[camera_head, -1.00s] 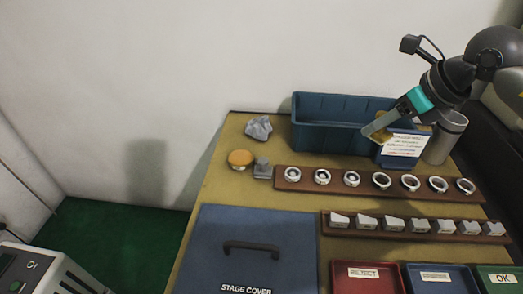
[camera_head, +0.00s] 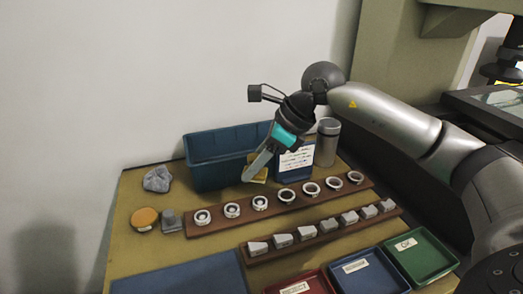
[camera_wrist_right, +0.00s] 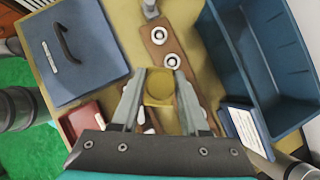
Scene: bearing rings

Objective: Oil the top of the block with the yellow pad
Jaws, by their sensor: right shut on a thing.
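My right gripper (camera_head: 250,176) is shut on a square yellow pad (camera_head: 261,175), held above the table in front of the blue bin. In the right wrist view the yellow pad (camera_wrist_right: 159,88) sits between the two fingers of the gripper (camera_wrist_right: 158,74). The small grey block (camera_head: 172,222) stands on the table left of the ring board, well to the left of my gripper. Part of the block also shows at the top edge of the wrist view (camera_wrist_right: 151,9). My left gripper is out of view.
A round orange-topped dish (camera_head: 145,218) stands just left of the block, and a crumpled grey cloth (camera_head: 158,179) behind it. The ring board (camera_head: 273,206) and a board of wedges (camera_head: 325,231) lie in front. A labelled blue box (camera_head: 294,160) and grey canister (camera_head: 327,142) stand right.

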